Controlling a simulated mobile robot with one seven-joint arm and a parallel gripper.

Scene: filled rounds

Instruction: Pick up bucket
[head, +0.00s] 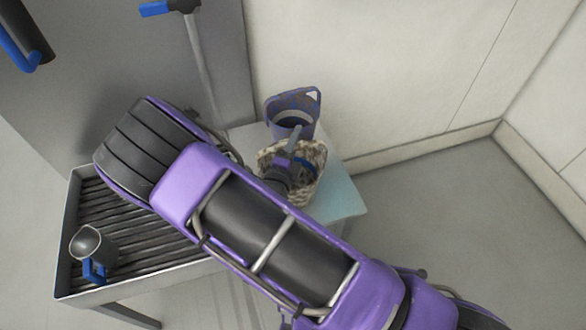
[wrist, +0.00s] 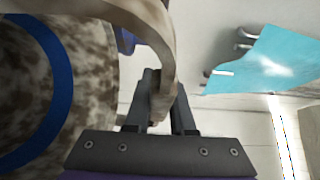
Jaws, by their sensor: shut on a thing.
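A mottled beige and brown bucket (head: 316,156) is at the small table in the head view, partly hidden by my arm. In the wrist view the bucket (wrist: 92,95) fills the left side, with a blue band on it and a beige handle (wrist: 160,40) arching over. My gripper (wrist: 165,100) is shut on this handle, which passes between its two dark fingers. In the head view my gripper (head: 292,165) is at the bucket's top. I cannot tell whether the bucket's base touches the table.
A blue-grey bucket-like container (head: 292,124) stands just behind. The small table (head: 346,190) has a pale teal part, also in the wrist view (wrist: 265,60). A ridged metal tray table (head: 180,246) at left holds a grey cup-like vessel with a blue handle (head: 90,246). Walls close off the back.

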